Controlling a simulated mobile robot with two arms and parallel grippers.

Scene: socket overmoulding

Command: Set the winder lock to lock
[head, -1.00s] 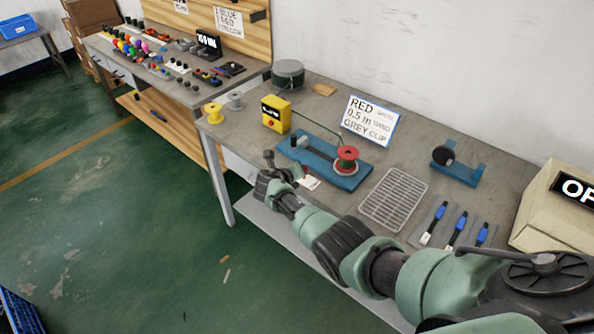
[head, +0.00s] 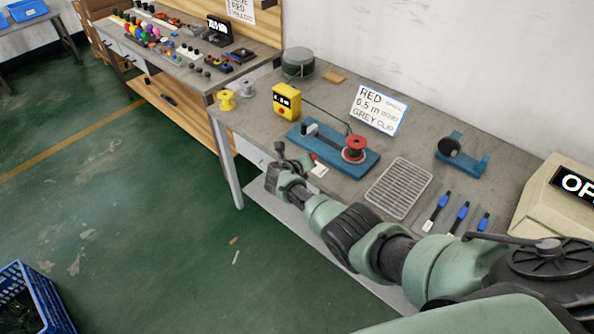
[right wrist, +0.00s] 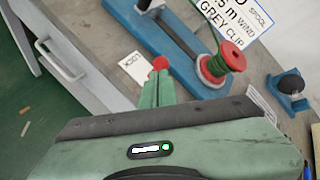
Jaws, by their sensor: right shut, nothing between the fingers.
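The winder has a blue base (head: 345,155) on the bench and carries a red spool (head: 354,149); both also show in the right wrist view, base (right wrist: 185,48) and spool (right wrist: 220,63). In the head view my right gripper (head: 290,158) is at the bench's front edge. My left gripper is out of view.
A sign (head: 378,109) leans at the back. A drawer handle (right wrist: 60,60) is below the bench edge.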

